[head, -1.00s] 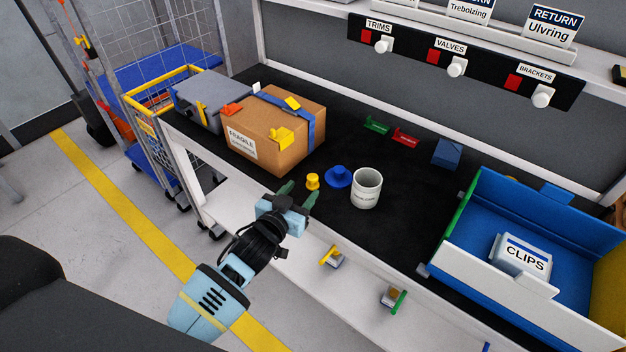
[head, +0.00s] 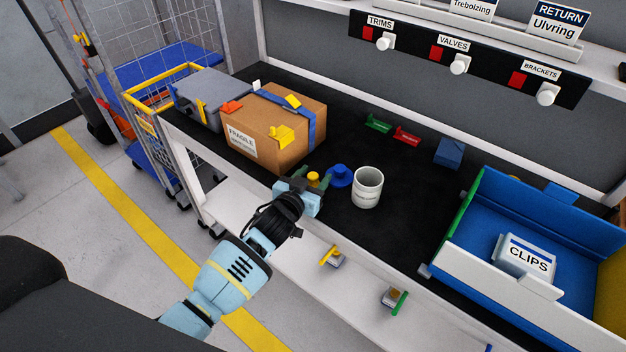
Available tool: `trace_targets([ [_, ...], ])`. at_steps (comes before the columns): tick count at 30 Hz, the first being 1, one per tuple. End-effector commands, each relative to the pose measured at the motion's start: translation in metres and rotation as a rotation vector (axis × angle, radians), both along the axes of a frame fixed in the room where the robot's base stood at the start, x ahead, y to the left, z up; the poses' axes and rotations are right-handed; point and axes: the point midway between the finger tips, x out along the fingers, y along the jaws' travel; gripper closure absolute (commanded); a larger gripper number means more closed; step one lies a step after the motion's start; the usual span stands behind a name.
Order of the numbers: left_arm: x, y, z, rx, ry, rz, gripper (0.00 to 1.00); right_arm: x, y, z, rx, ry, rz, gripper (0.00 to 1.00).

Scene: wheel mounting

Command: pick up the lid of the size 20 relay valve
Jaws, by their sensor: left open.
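A small yellow knobbed piece (head: 313,178) stands on the black bench mat near its front edge. A blue hat-shaped piece (head: 341,175) with a wide brim sits just right of it. A white cylindrical cup (head: 367,188) with small print stands further right, open at the top. I cannot read which of these is the size 20 lid. My left gripper (head: 312,183) is open, its dark green fingers on either side of the yellow piece; the gripper body hides the piece's lower part, so I cannot tell whether they touch. My right gripper is out of view.
A cardboard box (head: 293,122) with a blue strap and a grey box (head: 212,97) stand at the left. Green (head: 377,123) and red (head: 407,136) clips lie behind. A blue bin (head: 480,200) holds a CLIPS box at the right. The mat between cup and bin is clear.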

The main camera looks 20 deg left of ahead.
Motion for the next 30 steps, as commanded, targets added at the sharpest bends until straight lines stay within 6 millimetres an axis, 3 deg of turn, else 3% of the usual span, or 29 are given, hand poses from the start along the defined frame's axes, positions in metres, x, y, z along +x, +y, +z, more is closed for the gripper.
trace_targets([
  [2, 0.0, 0.0, 0.0, 0.0, 0.0, 0.0, 0.53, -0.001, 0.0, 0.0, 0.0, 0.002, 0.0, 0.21],
  [12, 0.0, 0.0, 0.0, 0.0, 0.0, 0.0, 0.96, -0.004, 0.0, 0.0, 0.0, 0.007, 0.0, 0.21],
  [23, 0.0, 0.0, 0.002, 0.0, -0.001, 0.0, 0.96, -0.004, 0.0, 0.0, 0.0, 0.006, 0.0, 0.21],
  [30, 0.0, 0.0, 0.022, 0.0, -0.004, -0.001, 0.96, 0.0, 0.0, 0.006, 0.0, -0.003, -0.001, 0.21],
])
